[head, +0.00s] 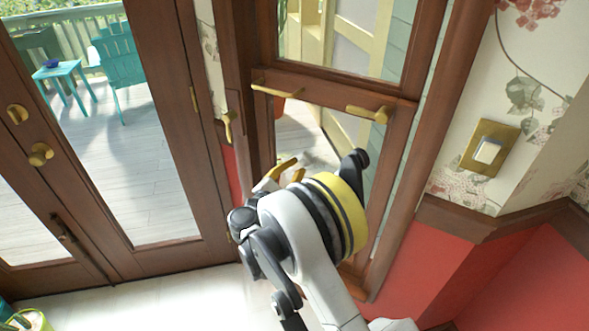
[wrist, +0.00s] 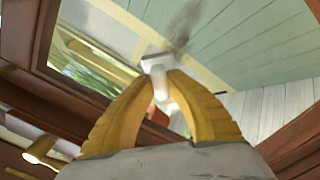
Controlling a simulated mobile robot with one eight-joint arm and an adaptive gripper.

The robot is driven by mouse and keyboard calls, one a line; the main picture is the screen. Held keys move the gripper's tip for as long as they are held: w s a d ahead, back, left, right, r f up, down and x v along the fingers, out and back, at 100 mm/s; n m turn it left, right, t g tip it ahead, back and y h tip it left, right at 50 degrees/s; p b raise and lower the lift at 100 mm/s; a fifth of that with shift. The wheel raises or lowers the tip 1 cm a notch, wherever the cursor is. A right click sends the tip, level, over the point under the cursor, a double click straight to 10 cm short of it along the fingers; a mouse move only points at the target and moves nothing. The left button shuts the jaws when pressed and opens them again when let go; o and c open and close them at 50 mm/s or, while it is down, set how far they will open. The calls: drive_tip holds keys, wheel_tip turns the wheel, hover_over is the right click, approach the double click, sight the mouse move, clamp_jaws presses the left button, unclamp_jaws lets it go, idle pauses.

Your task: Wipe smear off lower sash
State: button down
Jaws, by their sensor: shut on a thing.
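The lower sash (head: 395,148) is a wood-framed glass pane below a rail with two brass handles. My gripper (head: 283,172) is in front of its glass; the yellow fingers are partly hidden by my wrist. In the wrist view my gripper (wrist: 160,88) is shut on a small white tool (wrist: 157,62) with a flat head and a short rounded grip. The dark grey smear (wrist: 184,24) shows on the glass just beyond the tool's head, up and to its right. I cannot tell whether the head touches the glass.
Brass handles (head: 276,91) and (head: 368,113) stick out from the rail above my gripper. A brass lever (head: 227,126) is on the frame at left. A glazed door (head: 172,130) stands further left. A light switch (head: 487,151) is on the wall at right.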

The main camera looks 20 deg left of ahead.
drive_tip(key=shift+w+d, duration=0.15)
drive_tip(key=shift+w, duration=0.35)
drive_tip(key=shift+s+d, duration=0.25)
drive_tip(key=shift+d, duration=0.95)
drive_tip(key=shift+s+d, duration=0.3)
drive_tip(key=shift+d, duration=0.85)
drive_tip(key=shift+s+d, duration=0.25)
drive_tip(key=shift+d, duration=0.95)
drive_tip(key=shift+s+d, duration=0.25)
drive_tip(key=shift+d, duration=0.8)
drive_tip(key=shift+s+d, duration=0.3)
drive_tip(key=shift+d, duration=0.7)
drive_tip(key=shift+s+d, duration=0.25)
drive_tip(key=shift+d, duration=0.8)
drive_tip(key=shift+w+a, duration=0.55)
drive_tip(key=shift+a, duration=1.65)
drive_tip(key=shift+w+a, duration=0.55)
drive_tip(key=shift+a, duration=1.65)
drive_tip(key=shift+w+a, duration=0.55)
drive_tip(key=shift+a, duration=1.75)
